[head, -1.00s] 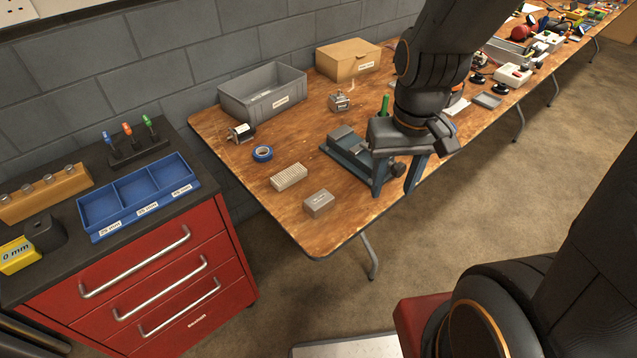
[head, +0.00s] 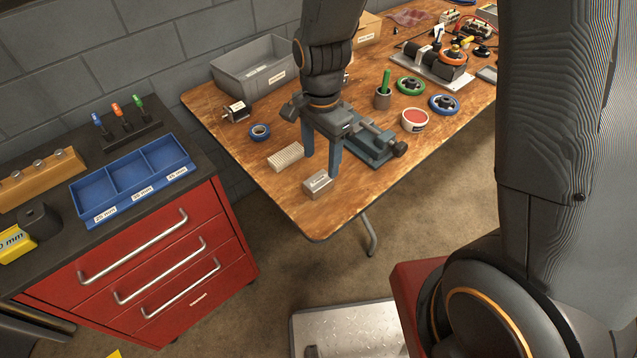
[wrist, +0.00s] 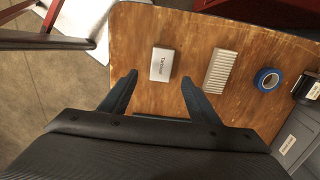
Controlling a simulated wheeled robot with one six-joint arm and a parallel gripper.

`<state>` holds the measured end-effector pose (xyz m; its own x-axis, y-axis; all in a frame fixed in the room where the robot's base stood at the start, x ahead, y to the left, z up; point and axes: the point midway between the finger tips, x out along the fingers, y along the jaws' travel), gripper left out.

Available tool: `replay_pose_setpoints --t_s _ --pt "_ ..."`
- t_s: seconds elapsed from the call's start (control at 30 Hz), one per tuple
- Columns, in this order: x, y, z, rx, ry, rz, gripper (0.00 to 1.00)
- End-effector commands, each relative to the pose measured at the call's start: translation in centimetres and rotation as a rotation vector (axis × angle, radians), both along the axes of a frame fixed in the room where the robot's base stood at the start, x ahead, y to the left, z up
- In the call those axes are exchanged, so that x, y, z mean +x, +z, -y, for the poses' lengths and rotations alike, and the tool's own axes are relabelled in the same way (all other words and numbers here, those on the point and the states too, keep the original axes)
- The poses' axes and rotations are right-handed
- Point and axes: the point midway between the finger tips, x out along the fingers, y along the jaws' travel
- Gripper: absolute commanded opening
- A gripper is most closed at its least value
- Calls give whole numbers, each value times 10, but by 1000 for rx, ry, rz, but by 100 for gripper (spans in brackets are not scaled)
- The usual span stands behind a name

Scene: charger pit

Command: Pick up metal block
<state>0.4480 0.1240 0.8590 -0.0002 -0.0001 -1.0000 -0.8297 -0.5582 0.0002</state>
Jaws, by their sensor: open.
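The metal block (head: 318,184) is a small grey box with a label on top. It lies flat near the front corner of the wooden table (head: 296,222). It also shows in the wrist view (wrist: 162,64), beyond and between the fingertips. My gripper (head: 321,165) is open and empty, its two dark blue fingers pointing down over the table. In the wrist view my gripper (wrist: 158,82) has its fingers spread wide. The block is not held. In the head view one fingertip is close to the block's back edge; I cannot tell whether they touch.
A ridged beige block (head: 285,156) lies left of the metal block, with blue tape (head: 260,132) behind it. A vise (head: 376,145) stands to the right. A grey bin (head: 255,66) stands at the back. The front table corner is clear.

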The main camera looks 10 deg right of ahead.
Motion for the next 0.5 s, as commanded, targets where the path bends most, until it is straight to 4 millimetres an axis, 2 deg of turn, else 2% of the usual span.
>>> replay_pose_setpoints --t_s 0.27,0.5 --pt "-1 -21 -1 -1 2 -1 56" --pt "-3 -47 -6 -1 1 -3 56"
